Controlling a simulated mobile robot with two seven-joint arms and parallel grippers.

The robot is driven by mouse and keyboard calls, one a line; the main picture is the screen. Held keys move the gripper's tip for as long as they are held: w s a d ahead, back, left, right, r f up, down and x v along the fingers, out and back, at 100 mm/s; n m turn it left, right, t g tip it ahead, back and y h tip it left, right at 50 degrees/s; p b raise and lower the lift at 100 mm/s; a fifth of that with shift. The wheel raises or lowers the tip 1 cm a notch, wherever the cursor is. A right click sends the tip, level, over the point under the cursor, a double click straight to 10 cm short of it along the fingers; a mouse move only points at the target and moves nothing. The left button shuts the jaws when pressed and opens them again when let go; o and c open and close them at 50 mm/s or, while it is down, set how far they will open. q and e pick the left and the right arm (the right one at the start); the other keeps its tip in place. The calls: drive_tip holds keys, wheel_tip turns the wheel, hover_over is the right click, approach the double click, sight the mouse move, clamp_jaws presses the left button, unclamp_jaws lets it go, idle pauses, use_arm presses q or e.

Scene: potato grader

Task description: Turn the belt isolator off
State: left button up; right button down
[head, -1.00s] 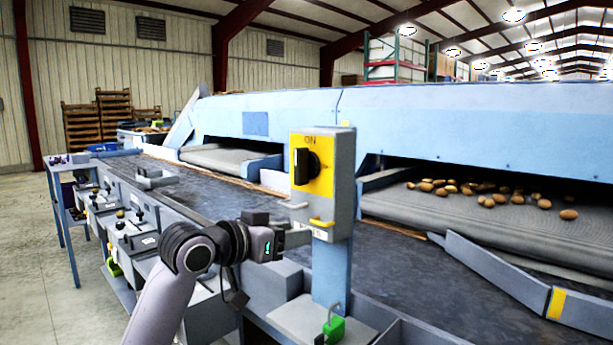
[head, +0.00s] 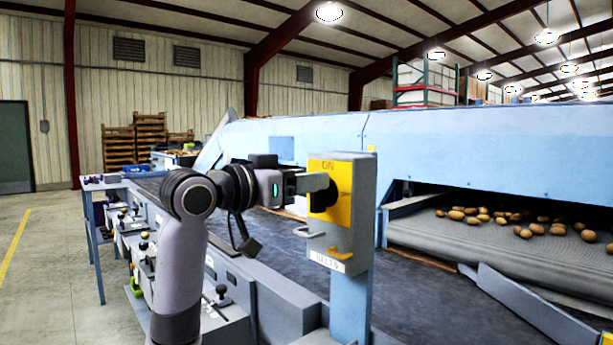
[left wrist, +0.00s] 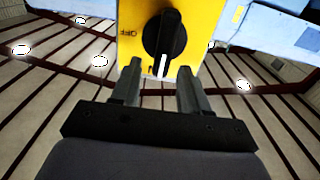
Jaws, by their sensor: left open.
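The belt isolator is a grey box (head: 357,225) with a yellow front plate on a blue post, marked ON at the top and BELTS below. Its black rotary knob (head: 324,197) is partly hidden by my gripper in the head view. In the left wrist view the knob (left wrist: 164,38) shows a white pointer mark at the ON lettering, with OFF to the left. My left gripper (head: 318,183) is level with the knob. In the left wrist view its open fingers (left wrist: 159,72) lie either side of the knob's pointer end; contact cannot be told. My right gripper is out of view.
A grey hasp (head: 308,232) and a yellow hook (head: 340,253) stick out below the knob. The dark belt (head: 420,290) runs behind the post. Potatoes (head: 500,218) lie on a conveyor at the right. A row of control boxes (head: 130,225) stands at the left.

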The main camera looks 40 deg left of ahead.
use_arm(q)
drive_tip(key=shift+w, duration=0.35)
clamp_jaws()
